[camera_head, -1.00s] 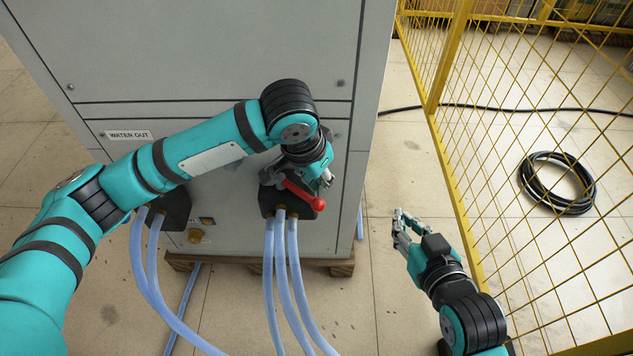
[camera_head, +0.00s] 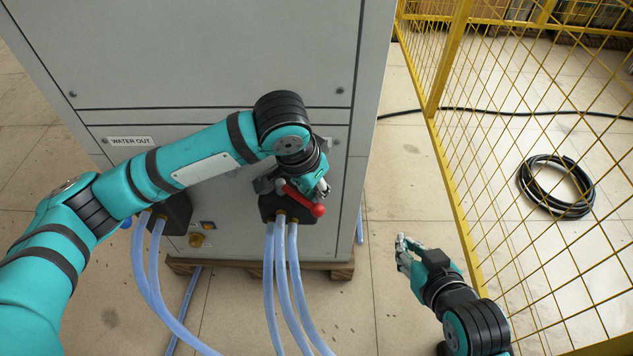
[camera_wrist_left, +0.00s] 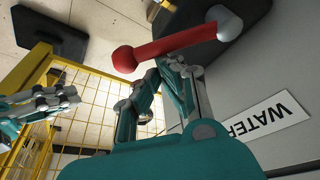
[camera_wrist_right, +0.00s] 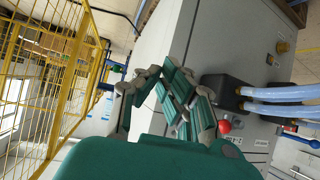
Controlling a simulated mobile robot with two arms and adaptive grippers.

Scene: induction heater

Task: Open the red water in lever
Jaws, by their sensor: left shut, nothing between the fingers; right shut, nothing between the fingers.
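The red lever (camera_head: 301,198) with a round red knob sits on the dark valve block (camera_head: 275,213) at the lower right of the cabinet front. It points right and slightly toward me. My left gripper (camera_head: 322,187) is beside the lever, on its cabinet side, shut and empty. In the left wrist view the red lever (camera_wrist_left: 170,45) crosses just beyond the left fingertips (camera_wrist_left: 165,68); I cannot tell if they touch. My right gripper (camera_head: 402,249) is shut and empty over the floor, right of the cabinet. Its fingers (camera_wrist_right: 160,78) show in the right wrist view.
Pale hoses (camera_head: 283,275) hang from the valve block. A second block with hoses stands left, below a WATER OUT label (camera_head: 130,141). A yellow mesh fence (camera_head: 480,150) runs along the right, with a coiled black cable (camera_head: 556,207) behind it.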

